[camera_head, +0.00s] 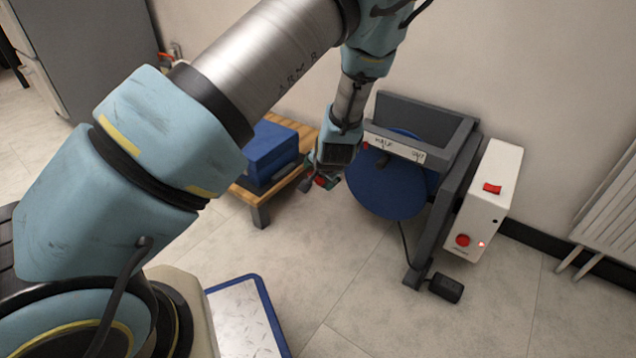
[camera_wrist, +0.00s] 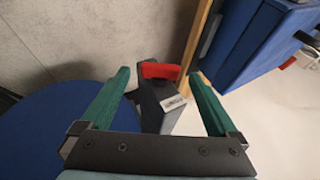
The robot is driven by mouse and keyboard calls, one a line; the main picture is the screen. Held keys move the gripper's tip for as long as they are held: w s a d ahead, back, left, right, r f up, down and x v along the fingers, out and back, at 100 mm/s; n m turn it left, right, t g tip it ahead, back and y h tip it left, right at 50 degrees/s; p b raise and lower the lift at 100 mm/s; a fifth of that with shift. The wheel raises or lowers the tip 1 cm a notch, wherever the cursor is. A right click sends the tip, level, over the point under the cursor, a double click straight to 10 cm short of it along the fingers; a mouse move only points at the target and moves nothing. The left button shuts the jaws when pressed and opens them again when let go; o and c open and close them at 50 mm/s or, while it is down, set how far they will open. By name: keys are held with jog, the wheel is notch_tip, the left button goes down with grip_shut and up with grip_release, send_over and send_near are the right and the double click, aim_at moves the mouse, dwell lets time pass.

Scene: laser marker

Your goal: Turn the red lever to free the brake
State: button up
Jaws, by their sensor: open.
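The red lever (camera_wrist: 160,71) sits on a dark block (camera_wrist: 152,105) with a small white label in the wrist view. My gripper (camera_wrist: 159,76) is open, with its green fingers to the left and right of the lever. The lever shows in the gap between the fingertips, with no clear contact; its exact depth relative to them is hard to judge. In the head view my gripper (camera_head: 318,176) is beside the blue disc (camera_head: 385,191), and a bit of red shows at its end. The arm and gripper hide most of the lever there.
A grey frame (camera_head: 455,165) holds the disc. A white control box (camera_head: 487,203) with a red switch and red button stands to its right. A blue box (camera_head: 268,150) sits on a wooden stand (camera_head: 300,172) to the left. A black pedal-like block (camera_head: 446,287) lies on the floor.

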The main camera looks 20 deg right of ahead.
jog(key=shift+w+f, duration=0.45)
jog(key=shift+f, duration=0.15)
jog(key=shift+c, duration=0.3)
jog(key=c, duration=1.3)
jog(key=shift+w+r+g, duration=0.1)
jog(key=shift+g, duration=0.2)
jog(key=shift+w+a+n+g+h, duration=0.15)
jog(key=shift+n+g+h, duration=0.2)
jog(key=shift+g, duration=0.25)
jog(key=shift+w+r+n+g+h+p, duration=0.15)
jog(key=shift+g+h+p, duration=0.25)
jog(key=shift+g, duration=0.3)
jog(key=shift+f+n+g+h+p, duration=0.1)
jog(key=shift+g+h+p, duration=0.15)
jog(key=shift+g+h, duration=0.35)
jog(key=shift+g, duration=0.4)
